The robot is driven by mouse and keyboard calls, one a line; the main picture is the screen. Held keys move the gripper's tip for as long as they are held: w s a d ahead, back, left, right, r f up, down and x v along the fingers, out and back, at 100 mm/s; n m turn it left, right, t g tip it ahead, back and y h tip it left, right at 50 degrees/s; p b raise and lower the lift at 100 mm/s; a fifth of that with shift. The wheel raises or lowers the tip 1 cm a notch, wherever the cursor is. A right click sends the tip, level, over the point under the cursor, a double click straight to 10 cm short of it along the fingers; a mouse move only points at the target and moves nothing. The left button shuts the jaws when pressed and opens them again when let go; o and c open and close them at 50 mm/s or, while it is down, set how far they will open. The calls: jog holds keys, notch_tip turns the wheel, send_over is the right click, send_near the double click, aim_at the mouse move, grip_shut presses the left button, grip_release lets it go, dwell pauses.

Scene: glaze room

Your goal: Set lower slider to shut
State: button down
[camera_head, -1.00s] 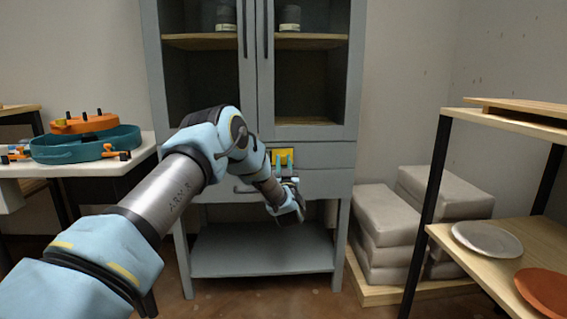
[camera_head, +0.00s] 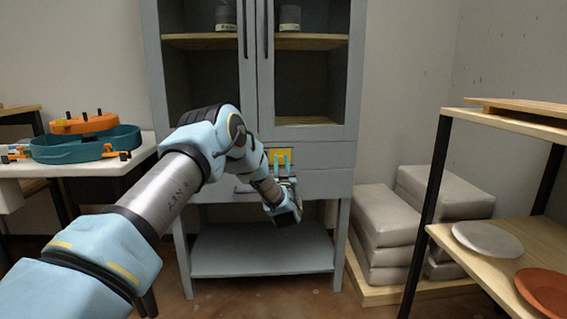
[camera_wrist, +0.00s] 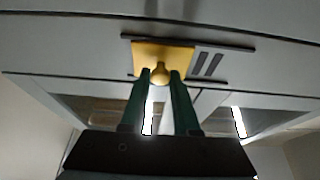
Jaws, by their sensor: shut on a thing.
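The slider is a yellow plate (camera_wrist: 178,58) with a round yellow knob (camera_wrist: 159,73), set in dark rails on the grey cabinet front. In the head view the yellow plate (camera_head: 283,152) shows below the cabinet doors. My gripper (camera_wrist: 160,75) has its two green fingers on either side of the knob, shut on it. In the head view the teal fingertips of my gripper (camera_head: 281,158) reach up to the plate. Two dark slots (camera_wrist: 207,64) lie right of the plate in the wrist view. I cannot make out a second slider.
The grey cabinet (camera_head: 355,90) has tall doors above and an open lower shelf (camera_head: 262,255). A table with a teal basin (camera_head: 85,147) stands left. Stacked grey bags (camera_head: 390,215) and a wooden rack (camera_head: 470,245) with plates stand right.

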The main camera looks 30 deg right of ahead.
jog(key=w+a, duration=0.2)
jog(key=a, duration=0.3)
jog(key=shift+w+a, duration=0.3)
jog(key=c, duration=0.7)
grip_release()
jog(key=p+v, duration=0.1)
jog(key=v, duration=1)
jog(key=shift+w, duration=0.1)
